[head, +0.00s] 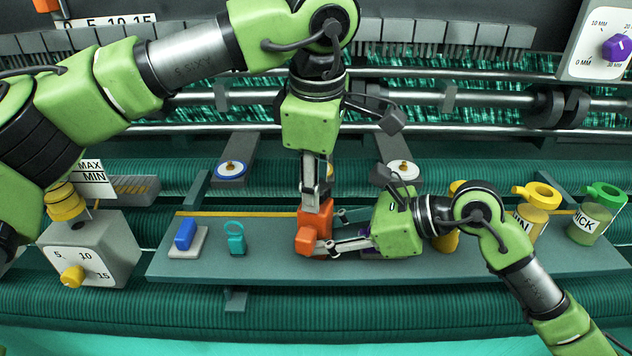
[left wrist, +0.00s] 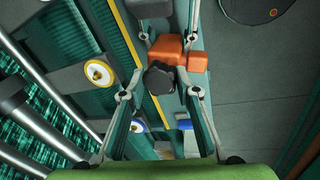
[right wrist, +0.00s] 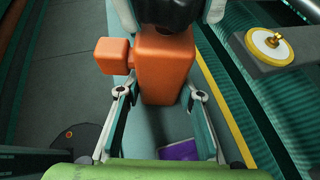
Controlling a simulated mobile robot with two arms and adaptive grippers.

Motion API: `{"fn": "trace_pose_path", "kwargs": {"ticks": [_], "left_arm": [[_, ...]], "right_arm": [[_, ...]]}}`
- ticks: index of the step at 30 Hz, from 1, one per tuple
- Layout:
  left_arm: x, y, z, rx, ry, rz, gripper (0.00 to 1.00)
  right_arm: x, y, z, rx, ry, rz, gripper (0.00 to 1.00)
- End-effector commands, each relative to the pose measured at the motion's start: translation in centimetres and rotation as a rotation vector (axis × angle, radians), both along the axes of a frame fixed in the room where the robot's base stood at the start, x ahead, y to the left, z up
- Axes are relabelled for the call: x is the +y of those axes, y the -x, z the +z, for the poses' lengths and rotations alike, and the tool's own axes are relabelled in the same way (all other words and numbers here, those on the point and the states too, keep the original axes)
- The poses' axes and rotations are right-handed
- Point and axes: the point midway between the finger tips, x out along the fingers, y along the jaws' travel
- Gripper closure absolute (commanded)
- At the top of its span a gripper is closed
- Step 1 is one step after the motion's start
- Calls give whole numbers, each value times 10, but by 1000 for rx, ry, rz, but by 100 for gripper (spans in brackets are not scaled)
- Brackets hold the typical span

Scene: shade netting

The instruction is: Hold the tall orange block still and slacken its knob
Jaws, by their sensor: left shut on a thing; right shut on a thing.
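The tall orange block (head: 316,222) stands upright on the grey-green shelf in the head view, with a smaller orange side piece (right wrist: 112,56). A black knob (left wrist: 159,78) sits on top of the block (left wrist: 166,49). My left gripper (head: 316,196) comes down from above and is shut on the knob, its fingers (left wrist: 160,74) on either side. My right gripper (head: 335,243) reaches in from the right and is shut on the block, with its fingers on both sides of the orange body (right wrist: 164,75). The exact finger contacts are partly hidden.
A blue block on a pale base (head: 186,236) and a teal ringed piece (head: 236,239) stand left on the shelf (head: 270,265). A grey dial box (head: 92,250) is farther left. Yellow (head: 535,205) and green (head: 597,212) ringed jars stand right. A purple piece (right wrist: 180,150) lies near my right gripper.

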Motion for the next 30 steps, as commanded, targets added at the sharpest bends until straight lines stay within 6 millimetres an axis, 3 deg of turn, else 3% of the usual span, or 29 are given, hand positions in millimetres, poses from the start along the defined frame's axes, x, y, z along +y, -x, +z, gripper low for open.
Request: {"fn": "trace_pose_path", "kwargs": {"ticks": [2,3,5,16,30], "left_arm": [[-1,-1,1,-5,2,57,100],[-1,-1,1,-5,3,68,65],[-1,-1,1,-4,3,65,53],[0,-1,3,-3,2,63,53],[-1,-1,39,-3,2,63,53]], "right_arm": [[1,1,-1,2,0,4,100],[1,2,-1,2,0,4,100],[1,2,-1,2,0,4,100],[1,1,-1,2,1,3,100],[0,1,-1,1,1,2,100]]}}
